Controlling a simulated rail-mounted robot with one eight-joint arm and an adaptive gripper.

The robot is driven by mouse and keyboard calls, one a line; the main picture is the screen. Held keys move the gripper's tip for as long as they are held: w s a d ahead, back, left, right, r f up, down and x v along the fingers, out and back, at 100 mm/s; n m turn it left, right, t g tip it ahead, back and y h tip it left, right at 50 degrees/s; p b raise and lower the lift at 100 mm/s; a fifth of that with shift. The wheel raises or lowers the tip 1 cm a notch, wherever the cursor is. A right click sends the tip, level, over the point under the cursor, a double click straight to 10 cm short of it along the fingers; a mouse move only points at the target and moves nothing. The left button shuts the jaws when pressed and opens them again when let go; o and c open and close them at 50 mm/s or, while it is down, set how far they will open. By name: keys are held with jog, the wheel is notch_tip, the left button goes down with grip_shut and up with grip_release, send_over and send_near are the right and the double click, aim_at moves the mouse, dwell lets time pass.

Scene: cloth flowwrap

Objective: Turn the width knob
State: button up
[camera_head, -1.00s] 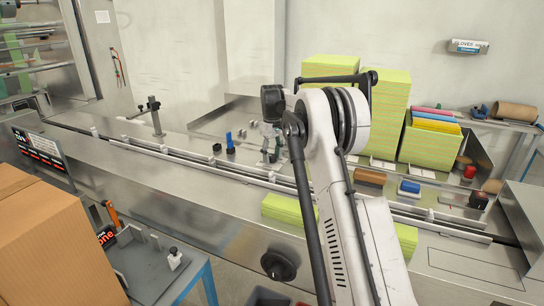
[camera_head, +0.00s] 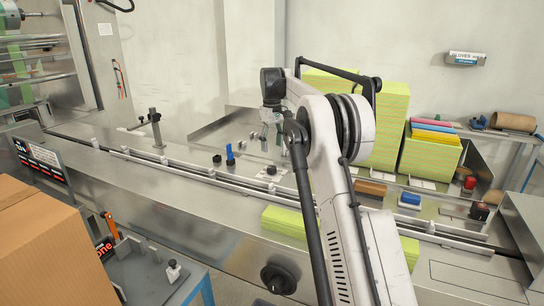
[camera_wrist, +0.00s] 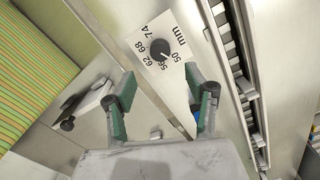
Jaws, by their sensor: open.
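The width knob (camera_wrist: 160,49) is a small round black knob on a pale plate marked 50, 56, 62, 68, 74 and mm. Its pointer is too small to read surely. In the camera_head view the knob (camera_head: 271,170) shows on the machine deck, just below my gripper (camera_head: 270,140). In the camera_wrist view my gripper (camera_wrist: 160,80) is open. Its two green-padded fingers are spread apart, with the knob beyond the gap between them, not touched. Nothing is between the fingers.
A conveyor channel with rails (camera_head: 180,160) runs in front of the knob. A blue upright piece (camera_head: 229,154) and a small black knob (camera_head: 217,158) stand left of it. Yellow-green cloth stacks (camera_head: 430,155) stand right. A larger black knob (camera_head: 279,279) is on the front panel.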

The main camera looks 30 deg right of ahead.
jog(key=shift+r, duration=1)
jog(key=s+a+r+t, duration=0.1)
jog(key=s+a+r, duration=0.35)
jog(key=s, duration=0.25)
jog(key=s+a+r+m+t, duration=0.1)
jog(key=s+a+r, duration=0.2)
jog(key=s+a, duration=0.35)
jog(key=s+a+r+t, duration=0.1)
jog(key=s+a+r, duration=0.25)
jog(key=s, duration=0.35)
jog(key=s+a+f+t, duration=0.1)
jog(key=s+a+f, duration=0.2)
jog(key=s, duration=0.6)
jog(key=s+a+f+m+t, duration=0.1)
jog(key=s+a+f, duration=0.2)
jog(key=s+f, duration=0.3)
jog(key=s+a+f+m+t, duration=0.1)
jog(key=s+a+f, duration=0.3)
jog(key=s, duration=0.8)
jog(key=shift+s+f+t, duration=0.25)
jog(key=shift+f+t, duration=0.35)
jog(key=shift+f, duration=0.15)
